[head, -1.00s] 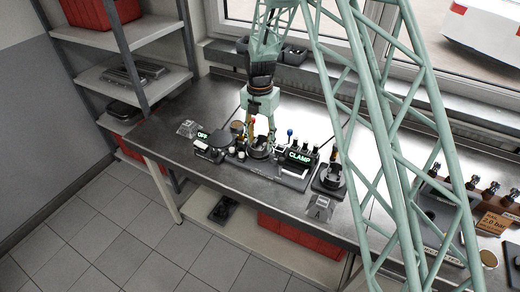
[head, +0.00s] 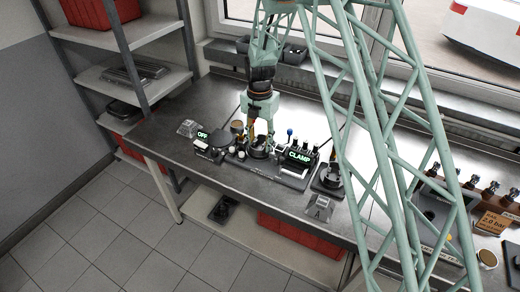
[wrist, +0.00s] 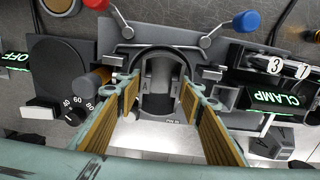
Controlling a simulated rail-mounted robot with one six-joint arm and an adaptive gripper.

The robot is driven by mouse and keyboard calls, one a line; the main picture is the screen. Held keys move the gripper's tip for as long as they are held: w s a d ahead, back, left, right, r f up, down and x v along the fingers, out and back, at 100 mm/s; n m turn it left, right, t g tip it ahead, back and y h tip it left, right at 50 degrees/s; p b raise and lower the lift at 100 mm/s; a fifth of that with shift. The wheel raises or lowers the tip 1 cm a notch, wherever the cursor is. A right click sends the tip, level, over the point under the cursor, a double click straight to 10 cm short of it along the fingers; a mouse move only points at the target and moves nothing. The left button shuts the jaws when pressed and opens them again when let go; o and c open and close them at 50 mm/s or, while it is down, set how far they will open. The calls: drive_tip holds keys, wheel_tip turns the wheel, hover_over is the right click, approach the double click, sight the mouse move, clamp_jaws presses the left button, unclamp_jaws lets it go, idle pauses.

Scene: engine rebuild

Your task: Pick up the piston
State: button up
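My gripper (wrist: 160,118) is open in the wrist view, with its two brown-padded fingers apart. Beyond and between them is a dark grey rounded part (wrist: 158,84), seated in a black fixture (wrist: 127,54) with a curved wall. It may be the piston, but I cannot tell for sure. No finger visibly touches it. In the head view my gripper (head: 261,136) points down over the fixture on the bench, and its fingers hide most of what stands there.
A red knob (wrist: 96,4) and a blue knob (wrist: 246,20) rise on levers behind the fixture. A CLAMP display (head: 299,156) stands to its right, an OFF display (head: 202,135) to its left.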

sight(260, 148)
drive_tip(key=c, duration=0.5)
drive_tip(key=shift+o, duration=0.2)
drive_tip(key=shift+r, duration=0.2)
wheel_tip(260, 148, up, 10)
drive_tip(key=shift+f, duration=0.15)
idle(0.4)
idle(0.5)
